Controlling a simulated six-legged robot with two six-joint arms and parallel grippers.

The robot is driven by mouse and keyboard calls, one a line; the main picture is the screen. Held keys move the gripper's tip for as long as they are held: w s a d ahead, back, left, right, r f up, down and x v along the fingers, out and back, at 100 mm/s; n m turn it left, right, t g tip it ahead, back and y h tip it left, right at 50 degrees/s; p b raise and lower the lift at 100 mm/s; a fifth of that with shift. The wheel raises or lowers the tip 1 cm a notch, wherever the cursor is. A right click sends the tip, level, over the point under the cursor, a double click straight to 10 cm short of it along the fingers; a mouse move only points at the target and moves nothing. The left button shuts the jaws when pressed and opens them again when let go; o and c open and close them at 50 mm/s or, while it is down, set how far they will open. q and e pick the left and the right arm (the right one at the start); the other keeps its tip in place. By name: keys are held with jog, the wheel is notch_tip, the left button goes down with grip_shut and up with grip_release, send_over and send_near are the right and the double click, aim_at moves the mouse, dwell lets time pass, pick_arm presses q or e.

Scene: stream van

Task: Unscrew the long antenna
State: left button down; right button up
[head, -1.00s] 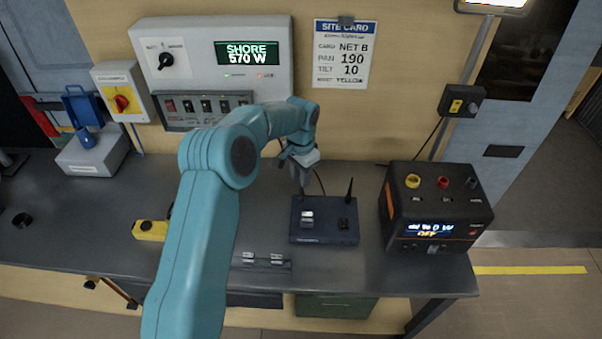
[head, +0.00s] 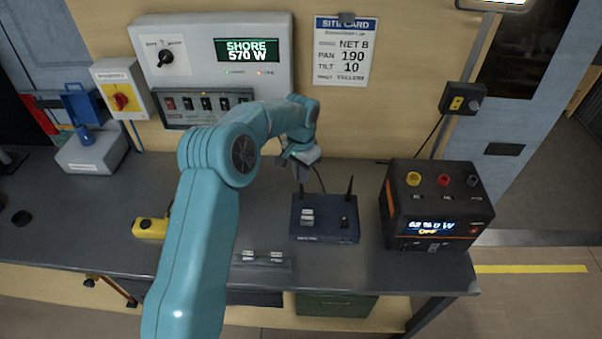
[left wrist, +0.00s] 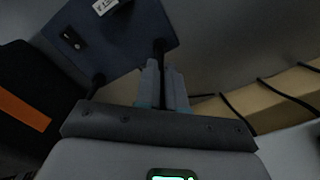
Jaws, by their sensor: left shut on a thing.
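The dark blue radio box (head: 325,232) stands on the bench, with a black antenna at each back corner. My left gripper (head: 301,176) is above its back left corner, shut on the left antenna (head: 301,189). In the left wrist view the gripper's fingers (left wrist: 163,83) close around this antenna (left wrist: 160,48), whose lower part runs to the blue box (left wrist: 125,38). The fingers hide its upper part. The other antenna (head: 349,188) stands upright and free at the back right corner. I cannot compare the antennas' full lengths. My right gripper is not in view.
A black power unit (head: 437,207) stands right of the box. A yellow-and-black device (head: 151,229) and a small metal rack (head: 262,261) are on the bench to the left and front. The shore panel (head: 213,65) is on the wall behind. Bench space left of the box is clear.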

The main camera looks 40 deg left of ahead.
pick_arm(q)
jog(key=shift+n, duration=0.4)
jog(key=shift+n, duration=0.3)
jog(key=shift+r, duration=0.1)
jog(key=shift+r, duration=0.35)
jog(key=shift+r+p, duration=0.35)
jog(key=shift+p, duration=0.1)
jog(key=shift+r, duration=0.3)
jog(key=shift+r+p, duration=1.25)
jog(key=shift+r, duration=0.2)
